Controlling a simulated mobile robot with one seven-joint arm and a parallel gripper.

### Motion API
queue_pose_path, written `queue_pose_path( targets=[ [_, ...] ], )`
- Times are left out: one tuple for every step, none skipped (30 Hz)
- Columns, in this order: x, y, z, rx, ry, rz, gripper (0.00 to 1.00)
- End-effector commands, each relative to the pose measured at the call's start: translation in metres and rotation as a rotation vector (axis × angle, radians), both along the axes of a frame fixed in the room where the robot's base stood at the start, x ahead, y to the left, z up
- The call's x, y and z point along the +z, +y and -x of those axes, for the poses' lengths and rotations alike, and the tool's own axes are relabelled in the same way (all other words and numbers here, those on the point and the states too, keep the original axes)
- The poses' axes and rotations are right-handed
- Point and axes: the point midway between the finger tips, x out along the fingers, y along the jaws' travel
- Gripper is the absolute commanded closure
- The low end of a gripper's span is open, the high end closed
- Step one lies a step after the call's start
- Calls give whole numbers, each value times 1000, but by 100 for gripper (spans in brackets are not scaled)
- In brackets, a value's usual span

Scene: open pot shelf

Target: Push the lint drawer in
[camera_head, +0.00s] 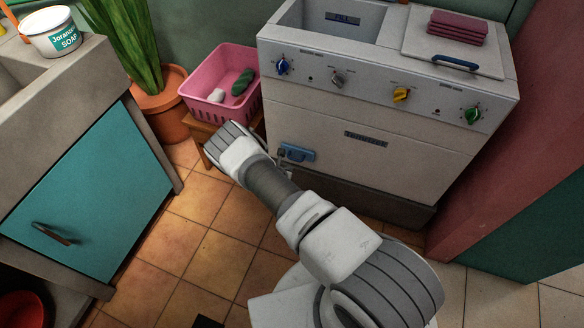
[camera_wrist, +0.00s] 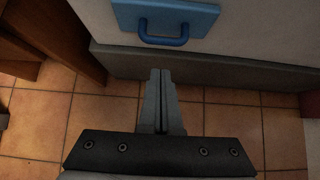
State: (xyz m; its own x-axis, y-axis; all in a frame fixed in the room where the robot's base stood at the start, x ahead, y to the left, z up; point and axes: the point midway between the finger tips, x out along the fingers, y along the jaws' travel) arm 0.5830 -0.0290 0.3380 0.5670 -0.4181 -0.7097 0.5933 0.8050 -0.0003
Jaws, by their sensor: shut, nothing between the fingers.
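The lint drawer is a small blue panel (camera_head: 299,152) low on the left of the pale machine's front. In the wrist view its blue front (camera_wrist: 190,18) is at the top, with a darker blue loop handle (camera_wrist: 163,41) standing out from it. I cannot tell how far the drawer sticks out. My gripper (camera_wrist: 160,72) has its two grey fingers together and empty. In the wrist view the fingertips appear just below the handle; I cannot tell whether they touch anything.
The pale machine (camera_head: 365,125) has coloured knobs and folded pink cloths (camera_head: 458,27) on top. A pink basket (camera_head: 222,85) sits on a low wooden stand left of it. A teal cabinet (camera_head: 90,200) stands at left, a pink wall at right.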

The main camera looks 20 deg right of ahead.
Motion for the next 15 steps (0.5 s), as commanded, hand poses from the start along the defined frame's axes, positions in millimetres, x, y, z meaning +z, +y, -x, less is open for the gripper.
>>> queue_pose_path(
  targets=[
    [-1, 5, 2, -1, 1, -2, 100],
    [13, 8, 6, 0, 1, -2, 100],
    [22, 13, 12, -1, 2, -2, 100],
    [27, 16, 17, 1, 4, -2, 100],
    [31, 19, 21, 1, 3, -1, 100],
    [38, 23, 27, 1, 4, -2, 100],
    [42, 25, 31, 1, 4, -2, 100],
    [46, 28, 34, 1, 4, -2, 100],
    [51, 32, 39, 0, 3, -2, 100],
    [54, 34, 42, 0, 3, -2, 100],
    [57, 36, 45, 1, 4, -2, 100],
    [60, 38, 48, 1, 4, -2, 100],
    [63, 40, 51, 1, 4, -2, 100],
    [65, 41, 52, 1, 4, -2, 100],
    [67, 43, 55, 1, 4, -2, 100]
  ],
)
